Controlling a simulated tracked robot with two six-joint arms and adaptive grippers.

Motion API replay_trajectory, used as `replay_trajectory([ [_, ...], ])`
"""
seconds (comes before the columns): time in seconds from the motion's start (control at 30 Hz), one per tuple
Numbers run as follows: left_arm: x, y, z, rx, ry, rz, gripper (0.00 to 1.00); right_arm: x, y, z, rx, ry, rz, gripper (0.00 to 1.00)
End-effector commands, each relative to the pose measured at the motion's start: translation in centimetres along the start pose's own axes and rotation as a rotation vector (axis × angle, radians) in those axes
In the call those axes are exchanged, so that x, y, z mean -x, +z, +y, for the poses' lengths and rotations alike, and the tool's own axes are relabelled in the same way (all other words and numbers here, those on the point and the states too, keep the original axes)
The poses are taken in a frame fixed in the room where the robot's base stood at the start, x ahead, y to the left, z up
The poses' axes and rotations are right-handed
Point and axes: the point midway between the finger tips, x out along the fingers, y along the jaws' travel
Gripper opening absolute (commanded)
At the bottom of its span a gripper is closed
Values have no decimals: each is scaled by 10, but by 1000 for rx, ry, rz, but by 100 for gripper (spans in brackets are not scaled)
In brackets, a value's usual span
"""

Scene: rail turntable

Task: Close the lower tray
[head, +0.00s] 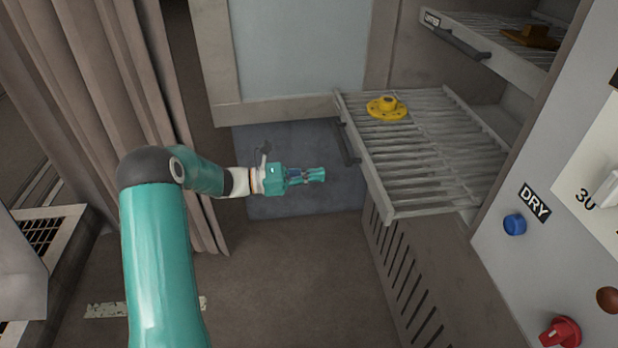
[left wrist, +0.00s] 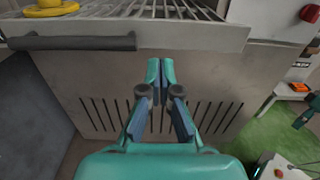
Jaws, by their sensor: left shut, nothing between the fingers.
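The lower tray (head: 408,214) is a grey slatted rack that is pulled out of the cabinet on the right of the head view. A yellow flanged part (head: 387,108) lies on its slats. Its dark bar handle (head: 347,143) is on its front edge; the handle (left wrist: 72,43) also spans the upper left of the left wrist view. My left gripper (head: 318,174) is shut and empty, in front of the tray and apart from the handle. In the left wrist view the closed fingertips (left wrist: 160,72) appear below the tray's front edge. My right gripper is not in view.
An upper tray (head: 480,30) with an orange-brown part (head: 528,37) is above. A panel with a blue button (head: 515,224), DRY label and red knob (head: 560,332) stands at right. A curtain (head: 120,100) hangs at left. The floor before the tray is clear.

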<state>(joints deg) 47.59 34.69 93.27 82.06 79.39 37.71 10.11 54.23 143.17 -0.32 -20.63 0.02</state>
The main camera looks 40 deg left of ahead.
Motion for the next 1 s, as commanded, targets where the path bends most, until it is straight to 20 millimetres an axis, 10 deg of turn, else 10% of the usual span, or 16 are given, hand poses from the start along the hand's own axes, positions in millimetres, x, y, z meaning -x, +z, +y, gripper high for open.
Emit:
replay_trajectory([
  [0.5,-93,-1,-1,-1,-3,1,0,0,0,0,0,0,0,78],
  [1.0,-99,-2,2,0,2,3,0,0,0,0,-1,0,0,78],
])
